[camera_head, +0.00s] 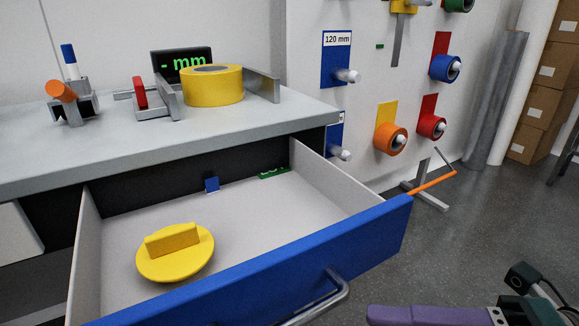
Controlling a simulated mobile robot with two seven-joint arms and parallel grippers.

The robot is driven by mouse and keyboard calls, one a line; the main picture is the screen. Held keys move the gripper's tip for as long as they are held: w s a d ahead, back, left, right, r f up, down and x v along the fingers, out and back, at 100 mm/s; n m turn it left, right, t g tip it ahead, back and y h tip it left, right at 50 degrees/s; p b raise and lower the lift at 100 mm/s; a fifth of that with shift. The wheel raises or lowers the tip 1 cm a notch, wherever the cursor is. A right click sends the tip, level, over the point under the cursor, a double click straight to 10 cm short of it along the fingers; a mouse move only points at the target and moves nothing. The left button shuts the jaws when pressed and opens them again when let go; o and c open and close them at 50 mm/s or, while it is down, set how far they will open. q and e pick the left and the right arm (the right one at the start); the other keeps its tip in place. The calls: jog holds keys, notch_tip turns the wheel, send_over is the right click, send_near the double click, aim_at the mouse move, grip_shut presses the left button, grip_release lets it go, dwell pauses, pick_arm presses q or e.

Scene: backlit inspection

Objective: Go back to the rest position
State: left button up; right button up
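A blue-fronted drawer (372,225) is pulled out below the grey bench top, with its grey metal handle (325,303) at the front. A yellow disc with an upright yellow grip (172,262) lies inside the drawer. What looks like part of my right gripper (428,315), purple with a dark body beside it, shows at the bottom right, apart from the handle. The picture edge cuts it off, so its opening is hidden. My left gripper is not in view.
On the bench top (100,150) stand a yellow tape roll (213,87), a display (181,63), a red-and-grey clamp-like fixture (150,98) and a holder with an orange-ended piece (62,92). Coloured rolls hang on the wall panel (360,120). A floor stand (428,190) is behind the drawer's right end.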

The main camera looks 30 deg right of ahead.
jog(key=w+d+r+m+t+h+p, duration=0.15)
jog(key=w+r+m+h+p, duration=0.25)
jog(key=r+m+h+p, duration=0.4)
jog(key=w+d+r+m+t+h+p, duration=0.1)
jog(key=w+d+r+m+h+p, duration=0.25)
jog(key=r+m+p, duration=0.5)
jog(key=s+a+r+m+g+p, duration=0.35)
jog(key=s+r+g+p, duration=0.2)
jog(key=r+p, duration=0.3)
jog(key=s+a+r+m+g+p, duration=0.2)
jog(key=s+r+m+g+p, duration=0.2)
jog(key=s+r+p, duration=0.4)
notch_tip(320, 180, up, 36)
jog(key=p, duration=3.7)
jog(key=shift+w+r+p, duration=0.15)
jog(key=shift+w+p, duration=0.05)
jog(key=shift+p, duration=0.2)
